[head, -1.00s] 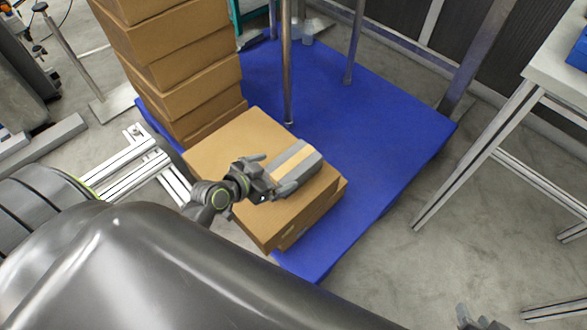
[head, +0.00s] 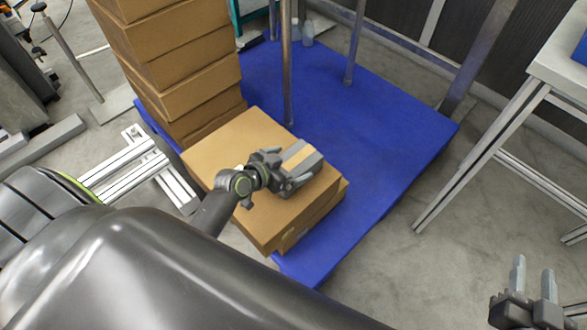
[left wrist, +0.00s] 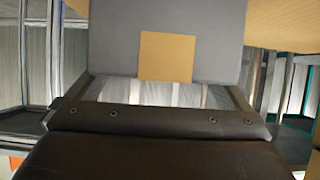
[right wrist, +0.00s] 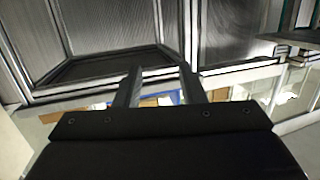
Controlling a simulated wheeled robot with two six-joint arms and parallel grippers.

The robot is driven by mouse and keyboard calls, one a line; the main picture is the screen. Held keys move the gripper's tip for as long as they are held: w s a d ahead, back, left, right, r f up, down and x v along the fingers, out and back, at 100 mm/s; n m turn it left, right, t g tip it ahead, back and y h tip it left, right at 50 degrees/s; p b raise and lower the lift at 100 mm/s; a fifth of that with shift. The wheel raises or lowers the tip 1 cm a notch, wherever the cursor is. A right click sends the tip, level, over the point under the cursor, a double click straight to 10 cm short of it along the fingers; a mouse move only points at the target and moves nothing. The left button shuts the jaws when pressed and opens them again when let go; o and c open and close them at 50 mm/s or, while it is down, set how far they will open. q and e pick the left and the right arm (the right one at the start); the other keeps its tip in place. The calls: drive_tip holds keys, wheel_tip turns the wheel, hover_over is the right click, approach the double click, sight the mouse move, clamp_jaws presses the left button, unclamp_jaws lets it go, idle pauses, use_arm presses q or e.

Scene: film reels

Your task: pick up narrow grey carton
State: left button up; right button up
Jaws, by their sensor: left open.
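The narrow grey carton (head: 311,161), with a tan band along it, lies on top of a large brown box. My left gripper (head: 292,170) is at the carton, open, with its fingers to either side of the carton's near end. In the left wrist view the grey carton (left wrist: 110,50) with a tan patch fills the upper middle, just ahead of the spread fingers (left wrist: 160,92). I cannot tell whether the fingers touch it. My right gripper (head: 533,275) is open and empty at the lower right; its fingers stand apart in the right wrist view (right wrist: 160,85).
The brown box (head: 225,150) stands on a blue platform (head: 390,130). A tall stack of brown boxes (head: 190,85) rises at the left. Metal posts (head: 287,70) stand on the platform behind the carton. A table with metal legs (head: 480,150) is at the right, with clear floor before it.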

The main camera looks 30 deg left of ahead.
use_arm(q)
drive_tip(key=shift+x, duration=1.05)
drive_tip(key=c, duration=1.1)
use_arm(e)
drive_tip(key=r+t, duration=0.1)
drive_tip(key=r, duration=0.2)
drive_tip(key=r+t, duration=0.1)
drive_tip(key=shift+w+r+t, duration=0.15)
drive_tip(key=shift+w+t, duration=0.15)
drive_tip(key=shift+w, duration=0.05)
